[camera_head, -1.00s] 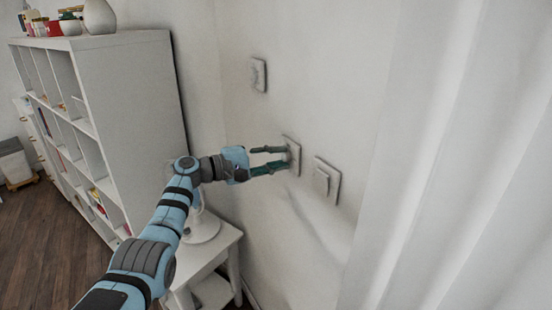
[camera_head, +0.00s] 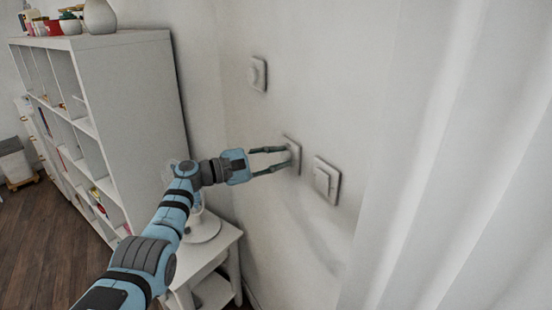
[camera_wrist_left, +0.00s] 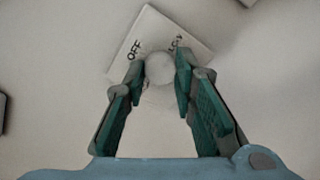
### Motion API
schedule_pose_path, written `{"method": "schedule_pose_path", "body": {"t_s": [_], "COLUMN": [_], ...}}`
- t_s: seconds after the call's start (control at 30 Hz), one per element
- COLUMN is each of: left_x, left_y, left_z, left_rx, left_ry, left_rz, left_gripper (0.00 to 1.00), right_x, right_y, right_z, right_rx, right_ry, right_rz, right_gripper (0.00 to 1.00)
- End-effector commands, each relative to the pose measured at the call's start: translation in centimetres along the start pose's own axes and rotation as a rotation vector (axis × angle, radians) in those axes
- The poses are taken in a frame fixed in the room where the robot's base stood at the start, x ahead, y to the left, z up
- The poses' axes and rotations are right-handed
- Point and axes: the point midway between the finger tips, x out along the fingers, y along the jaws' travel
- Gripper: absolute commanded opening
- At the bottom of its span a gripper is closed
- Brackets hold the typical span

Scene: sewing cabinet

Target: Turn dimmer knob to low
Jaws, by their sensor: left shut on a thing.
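The dimmer knob (camera_wrist_left: 159,69) is a round whitish knob on a square wall plate (camera_wrist_left: 185,33). The plate carries the words OFF and LOW, and it appears tilted in the left wrist view. My left gripper (camera_wrist_left: 160,72) is shut on the knob, one green finger on each side of it. In the head view my left gripper (camera_head: 285,159) reaches the middle plate (camera_head: 293,157) on the wall, and the fingers hide most of the knob. My right gripper is not in view.
Another wall plate (camera_head: 326,180) sits to the right of the gripper, and one more (camera_head: 258,74) is higher up on the left. A white shelf unit (camera_head: 130,95) and a small white table (camera_head: 222,240) stand to the left. A white curtain (camera_head: 440,160) hangs at the right.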

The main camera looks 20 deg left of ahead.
Motion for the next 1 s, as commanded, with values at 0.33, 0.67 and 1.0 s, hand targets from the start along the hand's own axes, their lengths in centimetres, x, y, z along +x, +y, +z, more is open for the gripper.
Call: {"method": "schedule_pose_path", "body": {"t_s": [0.33, 0.67, 1.0], "left_x": [0.0, -0.5, -8.7], "left_y": [-0.1, 0.0, -0.1], "left_z": [0.0, -0.1, -0.2], "left_rx": [0.001, 0.003, 0.004], "left_ry": [0.001, 0.002, 0.006], "left_rz": [-0.001, 0.0, -0.003], "left_gripper": [0.45, 0.45, 0.45], "right_x": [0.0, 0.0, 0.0], "right_y": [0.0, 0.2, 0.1], "right_z": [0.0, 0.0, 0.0], "right_rx": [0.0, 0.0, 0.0], "right_ry": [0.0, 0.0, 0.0], "right_rz": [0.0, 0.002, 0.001], "right_gripper": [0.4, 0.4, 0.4]}}
